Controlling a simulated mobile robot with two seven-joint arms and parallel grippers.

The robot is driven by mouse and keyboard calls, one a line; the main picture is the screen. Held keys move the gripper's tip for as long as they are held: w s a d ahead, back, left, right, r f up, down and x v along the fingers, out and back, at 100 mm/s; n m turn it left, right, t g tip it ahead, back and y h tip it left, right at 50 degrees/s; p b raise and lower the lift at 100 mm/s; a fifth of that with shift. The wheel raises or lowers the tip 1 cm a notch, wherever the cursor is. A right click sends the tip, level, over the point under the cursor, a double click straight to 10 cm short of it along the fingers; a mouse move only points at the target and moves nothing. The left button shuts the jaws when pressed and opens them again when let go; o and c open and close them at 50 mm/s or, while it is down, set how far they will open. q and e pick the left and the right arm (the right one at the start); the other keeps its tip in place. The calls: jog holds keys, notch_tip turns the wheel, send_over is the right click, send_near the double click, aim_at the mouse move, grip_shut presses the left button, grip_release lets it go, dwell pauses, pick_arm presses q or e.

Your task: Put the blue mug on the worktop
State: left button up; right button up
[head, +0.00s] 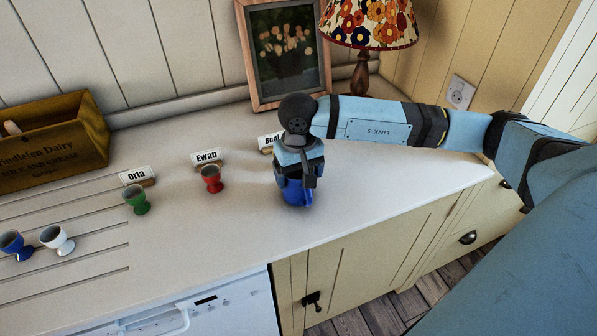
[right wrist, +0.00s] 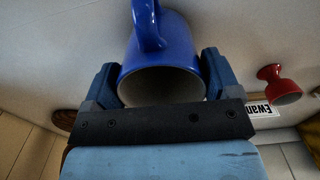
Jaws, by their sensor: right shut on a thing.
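The blue mug (head: 294,197) is under my right gripper (head: 298,182) in the head view, at the worktop (head: 370,195) right of the red egg cup. My gripper hides most of it. In the right wrist view the mug (right wrist: 172,42) sits between the two fingers, its pale open mouth facing the gripper and its handle at the top of the picture. My right gripper (right wrist: 160,82) is shut on the mug. The mug is on or very close above the worktop; I cannot tell which. My left gripper is not in view.
A red egg cup (head: 211,179) by the "Ewan" card (head: 207,158) stands left of the mug. A green one (head: 137,200), a white one (head: 57,240) and a blue one (head: 15,244) stand further left. A picture frame (head: 249,60) and lamp (head: 361,74) stand behind. Worktop at right is clear.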

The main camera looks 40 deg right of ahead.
jog(key=shift+f, duration=0.1)
jog(key=shift+f, duration=0.15)
jog(key=o, duration=0.9)
jog(key=shift+o, duration=0.2)
jog(key=shift+r, duration=0.45)
notch_tip(320, 180, up, 12)
jog(key=b, duration=0.1)
jog(key=shift+f, duration=0.25)
